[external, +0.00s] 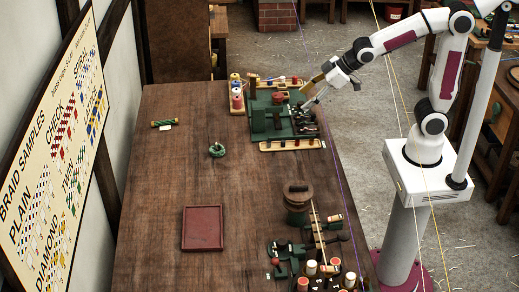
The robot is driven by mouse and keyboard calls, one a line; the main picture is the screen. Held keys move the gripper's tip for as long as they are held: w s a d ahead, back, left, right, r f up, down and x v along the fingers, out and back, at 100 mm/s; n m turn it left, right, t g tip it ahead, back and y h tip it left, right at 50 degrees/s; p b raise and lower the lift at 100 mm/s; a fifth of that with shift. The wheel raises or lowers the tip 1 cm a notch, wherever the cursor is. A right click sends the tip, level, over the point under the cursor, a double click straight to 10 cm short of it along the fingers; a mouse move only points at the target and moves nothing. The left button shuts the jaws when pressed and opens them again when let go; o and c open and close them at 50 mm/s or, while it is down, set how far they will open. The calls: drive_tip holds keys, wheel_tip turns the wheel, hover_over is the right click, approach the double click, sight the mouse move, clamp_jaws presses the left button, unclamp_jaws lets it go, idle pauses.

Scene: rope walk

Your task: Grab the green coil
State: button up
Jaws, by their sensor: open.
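The green coil (216,150) is small and round and lies on the wooden table, left of the middle. My gripper (306,104) is open and hangs over the right side of the table, by the green machine. It is well to the right of the coil and apart from it, further back. I see nothing held in it, though its fingertips are small in this view.
A green machine (257,117) with trays of bobbins stands at the back right. A green spool (163,124) lies at the left. A red tray (202,243) sits at front left. Tools and bobbins crowd the front right. Table around the coil is clear.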

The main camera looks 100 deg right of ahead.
drive_tip(key=w+d+f+t, duration=0.1)
drive_tip(key=w+d+f, duration=0.35)
drive_tip(key=w, duration=0.45)
drive_tip(key=w+d+f+t, duration=0.1)
drive_tip(key=w+d+f, duration=0.2)
drive_tip(key=w+f, duration=0.4)
drive_tip(key=t+y, duration=0.2)
approach(222, 146)
drive_tip(key=shift+w+a+f+n, duration=0.1)
drive_tip(key=shift+w+f+n, duration=0.1)
drive_tip(key=shift+w, duration=0.25)
drive_tip(key=shift+w+a+f+n, duration=0.1)
drive_tip(key=shift+w+f, duration=0.05)
drive_tip(key=shift+w, duration=0.3)
drive_tip(key=shift+w+f+t, duration=0.1)
drive_tip(key=shift+f+t, duration=0.2)
drive_tip(key=shift+f, duration=0.2)
drive_tip(key=shift+x, duration=1.3)
drive_tip(key=shift+w, duration=0.1)
